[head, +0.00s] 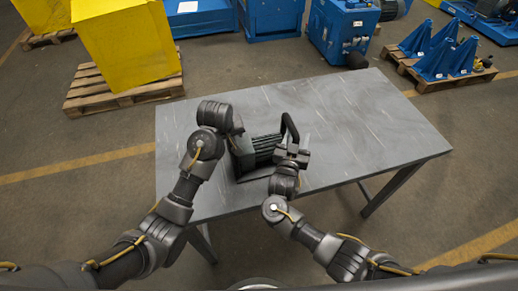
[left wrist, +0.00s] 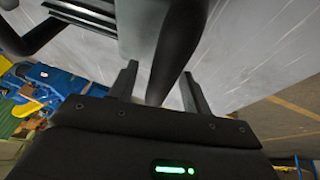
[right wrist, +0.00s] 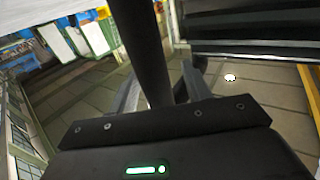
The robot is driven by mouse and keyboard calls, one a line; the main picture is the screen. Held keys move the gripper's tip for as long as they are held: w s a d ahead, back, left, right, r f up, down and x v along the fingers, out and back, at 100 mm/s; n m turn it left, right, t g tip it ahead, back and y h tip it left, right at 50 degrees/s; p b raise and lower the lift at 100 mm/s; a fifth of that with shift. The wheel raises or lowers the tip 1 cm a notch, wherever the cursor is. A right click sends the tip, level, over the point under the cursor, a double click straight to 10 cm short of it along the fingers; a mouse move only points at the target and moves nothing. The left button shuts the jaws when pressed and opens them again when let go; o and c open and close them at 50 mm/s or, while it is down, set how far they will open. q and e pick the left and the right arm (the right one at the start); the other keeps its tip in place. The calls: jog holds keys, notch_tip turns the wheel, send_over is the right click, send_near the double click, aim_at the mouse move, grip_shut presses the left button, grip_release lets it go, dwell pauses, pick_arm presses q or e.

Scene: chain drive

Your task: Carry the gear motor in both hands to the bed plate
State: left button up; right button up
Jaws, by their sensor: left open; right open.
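The gear motor (head: 264,148), a dark ribbed block with black bar handles, rests on the grey metal table (head: 365,120). Its ribs show in the left wrist view (left wrist: 85,12) and the right wrist view (right wrist: 255,30). My left gripper (head: 238,125) is at its left side, open, with one black handle bar (left wrist: 175,45) between its fingers. My right gripper (head: 297,150) is at its right side, open, with another bar (right wrist: 143,45) between its fingers. Whether the fingers touch the bars I cannot tell. I cannot pick out the bed plate for certain.
The table is bare to the right of the motor. Beyond it stand a yellow block (head: 125,40) on a pallet (head: 110,98), a blue machine (head: 340,30), and blue brackets (head: 440,55) on another pallet. Floor shows around the table.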

pick_arm(q)
jog(key=shift+c, duration=0.4)
pick_arm(e)
jog(key=shift+c, duration=0.4)
pick_arm(q)
grip_shut()
pick_arm(e)
grip_shut()
pick_arm(q)
jog(key=shift+w+r, duration=0.1)
jog(key=shift+r, duration=0.2)
pick_arm(e)
jog(key=shift+r, duration=0.25)
pick_arm(q)
jog(key=shift+w, duration=0.1)
pick_arm(e)
jog(key=shift+w, duration=0.15)
